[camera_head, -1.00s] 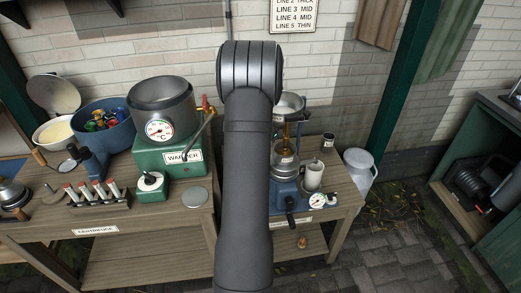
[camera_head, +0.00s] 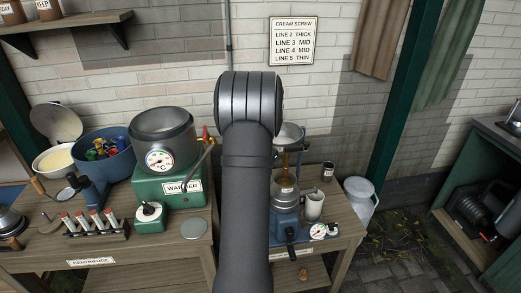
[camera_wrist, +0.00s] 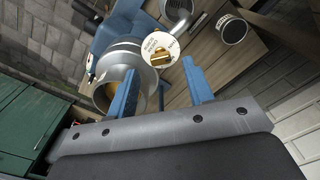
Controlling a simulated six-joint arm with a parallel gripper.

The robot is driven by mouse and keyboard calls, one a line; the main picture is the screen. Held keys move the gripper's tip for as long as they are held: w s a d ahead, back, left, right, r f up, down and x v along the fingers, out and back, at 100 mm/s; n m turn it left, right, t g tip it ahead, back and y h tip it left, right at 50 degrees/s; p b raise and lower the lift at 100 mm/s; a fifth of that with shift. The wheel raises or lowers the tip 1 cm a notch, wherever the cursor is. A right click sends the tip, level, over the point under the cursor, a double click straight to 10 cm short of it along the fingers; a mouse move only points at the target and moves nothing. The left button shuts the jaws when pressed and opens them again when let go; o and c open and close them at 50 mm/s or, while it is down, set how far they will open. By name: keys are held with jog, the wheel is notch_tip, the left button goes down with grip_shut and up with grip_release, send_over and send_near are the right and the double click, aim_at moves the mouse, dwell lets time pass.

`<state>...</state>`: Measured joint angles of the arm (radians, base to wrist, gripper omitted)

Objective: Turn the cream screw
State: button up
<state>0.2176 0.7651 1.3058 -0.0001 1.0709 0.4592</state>
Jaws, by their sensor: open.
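In the wrist view, a white round dial (camera_wrist: 161,46) with small dark lettering carries a brass screw (camera_wrist: 160,57) at its middle, which looks like the cream screw. It sits beside a shiny metal bowl (camera_wrist: 124,62) on a blue machine. I cannot tell the distance to the screw. In the head view the blue separator (camera_head: 284,225) stands on the right bench, partly behind my arm, which hides my gripper.
A wall sign (camera_head: 293,41) reads cream screw, line 2 thick, lines 3 and 4 mid, line 5 thin. A green warmer (camera_head: 168,182) stands left.

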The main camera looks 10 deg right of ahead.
notch_tip(320, 180, up, 14)
dwell(0.3)
jog(key=shift+f, duration=0.1)
notch_tip(320, 180, down, 18)
jog(key=shift+r, duration=0.25)
dwell(0.4)
